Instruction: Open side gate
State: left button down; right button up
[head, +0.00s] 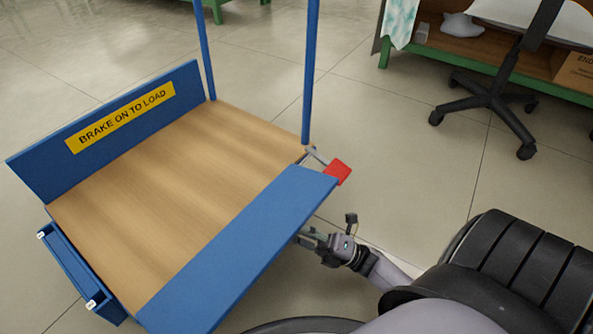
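The cart has a wooden deck (170,190). A blue side panel (245,240) runs along its near right edge; I cannot tell its exact tilt. A red handle or latch piece (338,172) with a thin metal link sits at the panel's far end, by a blue post. My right gripper (312,238) is low beside the panel's outer side, below and apart from the red piece. Its fingertips are small and partly against the panel's edge, so whether they are open or touching is unclear. My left gripper is out of view.
A blue board (108,130) with a yellow "BRAKE ON TO LOAD" label stands on the opposite side. A blue frame with white caps (70,272) is at the left end. A black chair base (492,100) and green-framed shelf (455,72) stand at upper right. Floor between is clear.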

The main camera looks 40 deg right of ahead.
jog(key=s+d+f, duration=0.1)
jog(key=s+d, duration=0.9)
jog(key=shift+s+f, duration=0.3)
jog(key=shift+s, duration=0.1)
jog(key=shift+c, duration=0.2)
